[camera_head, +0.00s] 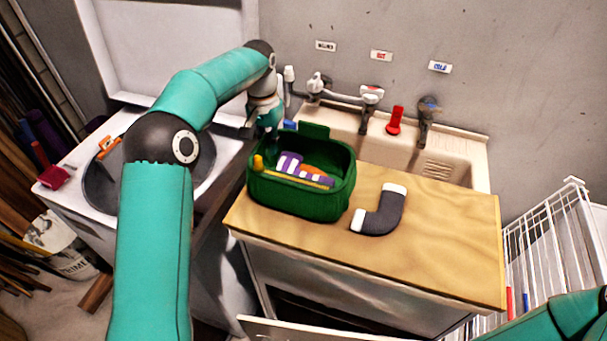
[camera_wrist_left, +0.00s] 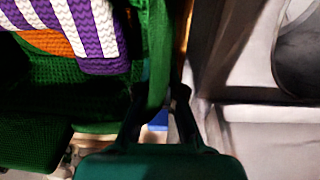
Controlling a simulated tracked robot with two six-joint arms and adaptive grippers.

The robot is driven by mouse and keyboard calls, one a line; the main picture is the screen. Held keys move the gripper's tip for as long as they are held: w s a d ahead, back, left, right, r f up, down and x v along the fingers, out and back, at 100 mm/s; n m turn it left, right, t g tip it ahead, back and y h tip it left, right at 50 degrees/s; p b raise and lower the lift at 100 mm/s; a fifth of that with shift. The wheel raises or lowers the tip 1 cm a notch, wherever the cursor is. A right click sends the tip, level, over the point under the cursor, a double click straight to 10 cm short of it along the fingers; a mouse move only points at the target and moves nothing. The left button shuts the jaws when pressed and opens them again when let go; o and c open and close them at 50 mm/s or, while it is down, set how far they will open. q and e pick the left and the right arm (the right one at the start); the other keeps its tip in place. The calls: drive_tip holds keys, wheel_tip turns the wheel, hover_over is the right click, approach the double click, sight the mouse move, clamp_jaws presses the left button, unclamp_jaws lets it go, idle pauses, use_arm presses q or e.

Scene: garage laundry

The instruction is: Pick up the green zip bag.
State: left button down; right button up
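The green zip bag (camera_head: 300,197) stands upright and open on the wooden counter, with purple-and-white striped cloth and something orange inside. It also shows in the left wrist view (camera_wrist_left: 155,45), where one side wall runs down between my fingers. My left gripper (camera_head: 268,133) is at the bag's back left corner. In the left wrist view the fingers of my left gripper (camera_wrist_left: 158,108) are apart, one on each side of the wall; firm contact is not visible. My right arm shows at the lower right, but its gripper is out of view.
A grey sock-like piece with white ends (camera_head: 380,212) lies right of the bag on the wooden counter (camera_head: 440,240). Behind are a sink (camera_head: 445,170) and taps (camera_head: 371,97). A washer (camera_head: 75,190) stands left, a white wire rack (camera_head: 560,235) right.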

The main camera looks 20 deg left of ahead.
use_arm(q)
drive_tip(key=shift+r, duration=0.1)
idle(0.3)
drive_tip(key=shift+r, duration=0.7)
wheel_tip(320, 180, up, 8)
drive_tip(key=shift+r+p, duration=0.1)
drive_tip(key=shift+p, duration=0.95)
wheel_tip(320, 180, up, 10)
drive_tip(key=p, duration=0.7)
drive_tip(key=shift+r, duration=0.15)
drive_tip(key=shift+f, duration=0.2)
